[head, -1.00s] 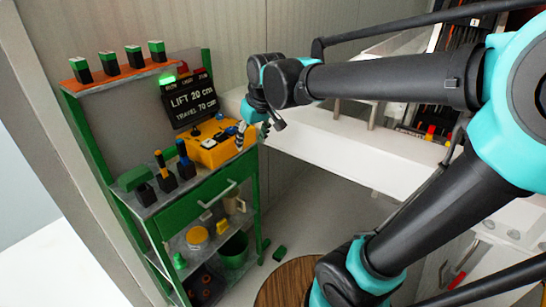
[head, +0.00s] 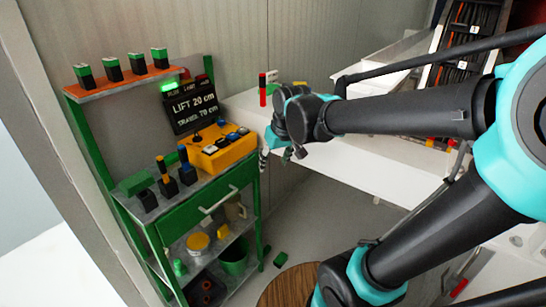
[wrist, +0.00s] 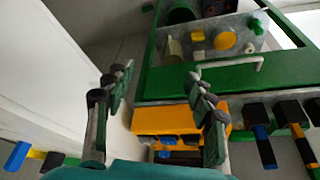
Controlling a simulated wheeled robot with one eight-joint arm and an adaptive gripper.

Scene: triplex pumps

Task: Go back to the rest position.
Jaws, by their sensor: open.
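My gripper (head: 278,155) hangs at the end of my arm, just right of the green shelf cart (head: 255,212) and beside the white bench edge in the head view. In the wrist view my gripper (wrist: 158,100) shows two fingers spread apart with nothing between them. The yellow control box (head: 222,148) with several buttons sits on the cart's top, left of my gripper and apart from it. It also shows beyond the fingers in the wrist view (wrist: 165,120).
A sign (head: 192,108) reading "LIFT 20 cm, TRAVEL 70 cm" stands behind the box under a green light (head: 168,86). The white bench (head: 365,175) lies to the right, with a red and black upright piece (head: 262,90). A round wooden top (head: 290,285) stands low in front.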

